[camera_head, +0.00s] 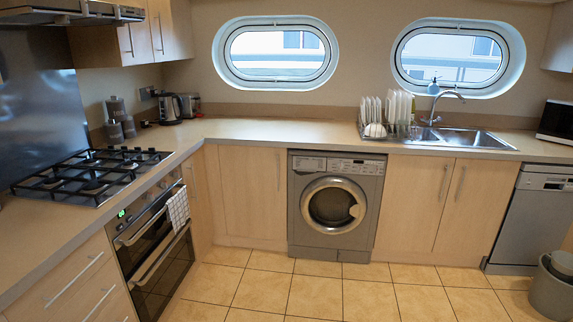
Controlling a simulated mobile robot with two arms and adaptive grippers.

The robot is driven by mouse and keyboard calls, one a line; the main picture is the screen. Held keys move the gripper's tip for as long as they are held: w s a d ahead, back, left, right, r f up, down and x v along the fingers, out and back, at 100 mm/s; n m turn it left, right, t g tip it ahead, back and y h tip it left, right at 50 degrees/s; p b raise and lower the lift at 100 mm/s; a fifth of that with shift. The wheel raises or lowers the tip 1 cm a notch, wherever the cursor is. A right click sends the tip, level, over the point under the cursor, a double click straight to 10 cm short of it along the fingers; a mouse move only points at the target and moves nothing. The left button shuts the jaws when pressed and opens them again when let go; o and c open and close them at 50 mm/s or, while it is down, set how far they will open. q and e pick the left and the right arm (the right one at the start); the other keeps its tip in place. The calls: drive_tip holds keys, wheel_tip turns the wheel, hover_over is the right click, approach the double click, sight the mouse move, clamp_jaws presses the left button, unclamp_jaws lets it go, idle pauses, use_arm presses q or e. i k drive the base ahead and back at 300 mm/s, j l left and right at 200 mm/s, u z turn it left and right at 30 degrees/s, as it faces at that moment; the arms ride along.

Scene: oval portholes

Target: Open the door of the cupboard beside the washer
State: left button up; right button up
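The grey front-loading washer (334,207) stands under the counter in the middle of the back wall. A light wood cupboard door (248,195) adjoins it on the left and is shut. Its vertical bar handle (278,170) is near the edge by the washer. On the right of the washer is a two-door wood cupboard under the sink. Its left door (408,212) and right door (478,212) are both shut, with upright handles (442,183) near their shared edge. Neither of my grippers is in view.
Tiled floor (320,292) is clear in front of the washer. On the left are the oven (155,255) with a hanging towel (178,209) and the drawers (75,290). A dishwasher (533,215) and a grey bin (553,288) stand at the right.

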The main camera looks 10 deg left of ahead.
sight(253, 179)
drive_tip(key=i+j, duration=0.1)
drive_tip(key=i, duration=0.45)
drive_tip(key=i+j+z, duration=0.15)
drive_tip(key=i, duration=0.35)
drive_tip(key=i+j, duration=0.15)
drive_tip(key=i, duration=0.4)
